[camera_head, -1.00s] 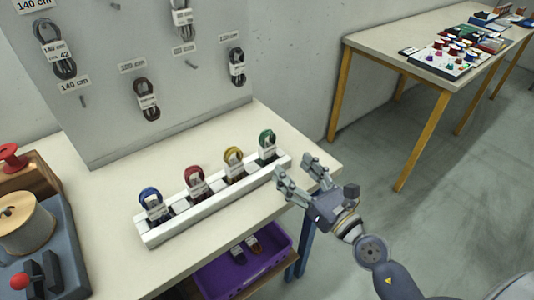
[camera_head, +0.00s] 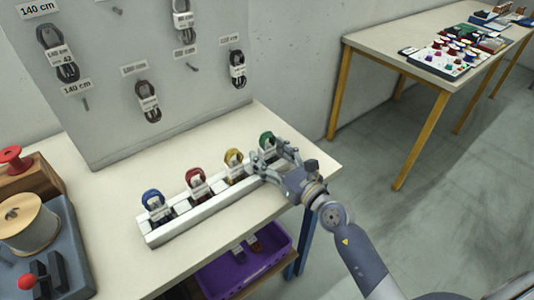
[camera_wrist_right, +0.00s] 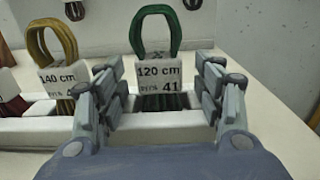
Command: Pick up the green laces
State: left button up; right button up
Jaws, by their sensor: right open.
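The green laces (camera_head: 266,138) stand upright as a looped bundle in the right end of the white rack (camera_head: 206,211). The right wrist view shows the green laces (camera_wrist_right: 155,27) with a paper band reading "120 cm" and "41". My right gripper (camera_head: 268,152) is open at the laces, and its arm partly hides them in the head view. In the right wrist view its fingers (camera_wrist_right: 160,100) stand left and right of the band, with the laces between or just beyond them; contact is unclear. My left gripper is not in view.
Yellow laces (camera_head: 233,158), red laces (camera_head: 195,182) and blue laces (camera_head: 152,199) stand in the same rack. A grey pegboard (camera_head: 130,80) with hanging laces rises behind. A purple bin (camera_head: 243,268) sits below the table. A spool (camera_head: 27,224) stands at left.

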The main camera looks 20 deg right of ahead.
jog(key=shift+w+a, duration=0.25)
jog(key=shift+w, duration=0.45)
jog(key=shift+c, duration=0.4)
jog(key=c, duration=0.9)
